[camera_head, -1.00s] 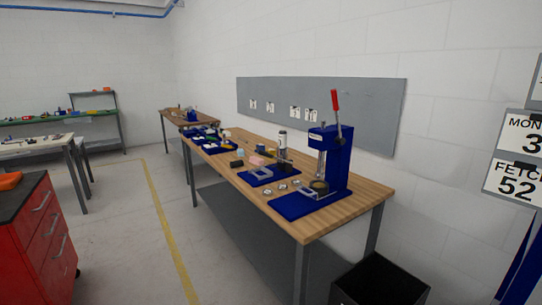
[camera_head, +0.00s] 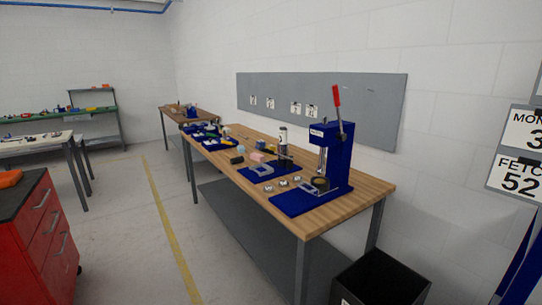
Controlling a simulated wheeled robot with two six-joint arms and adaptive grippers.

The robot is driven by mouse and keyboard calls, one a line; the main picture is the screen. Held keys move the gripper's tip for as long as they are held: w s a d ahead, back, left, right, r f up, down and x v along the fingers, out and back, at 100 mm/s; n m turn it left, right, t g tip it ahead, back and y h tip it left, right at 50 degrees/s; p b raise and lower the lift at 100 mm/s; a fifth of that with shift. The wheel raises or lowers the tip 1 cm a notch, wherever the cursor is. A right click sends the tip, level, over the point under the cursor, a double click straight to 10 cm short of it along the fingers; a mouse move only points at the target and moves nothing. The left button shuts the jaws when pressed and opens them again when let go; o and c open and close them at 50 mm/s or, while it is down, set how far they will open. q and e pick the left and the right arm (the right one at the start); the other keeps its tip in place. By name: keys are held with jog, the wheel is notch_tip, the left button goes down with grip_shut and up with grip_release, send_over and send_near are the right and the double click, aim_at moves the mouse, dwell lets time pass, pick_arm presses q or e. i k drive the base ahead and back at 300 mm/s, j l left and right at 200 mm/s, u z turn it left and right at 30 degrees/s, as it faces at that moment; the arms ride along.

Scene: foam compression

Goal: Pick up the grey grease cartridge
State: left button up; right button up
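I cannot make out a grey grease cartridge for certain. An upright cylinder with a pale top and dark lower part (camera_head: 283,139) stands on the wooden workbench (camera_head: 352,199), left of the blue press (camera_head: 338,158). At this distance I cannot tell whether it is the cartridge. Small items further along the bench are too small to identify. Neither of my grippers is in view.
The press has a red lever (camera_head: 336,96) and a blue base. A black bin (camera_head: 378,280) stands on the floor at the bench's near end. A red drawer cabinet (camera_head: 35,235) is at the left. Open floor (camera_head: 125,240) lies between cabinet and bench.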

aim_at(283, 130)
jog(key=i+j+u, duration=0.3)
jog(key=i, duration=0.35)
jog(key=i+j+u, duration=0.3)
jog(key=i, duration=0.35)
jog(key=i+u, duration=0.3)
jog(key=i, duration=0.35)
jog(key=i+j+z, duration=0.15)
jog(key=i+z, duration=0.3)
jog(key=i+j+z, duration=0.45)
jog(key=i, duration=0.2)
jog(key=i+j+z, duration=0.45)
jog(key=i, duration=0.05)
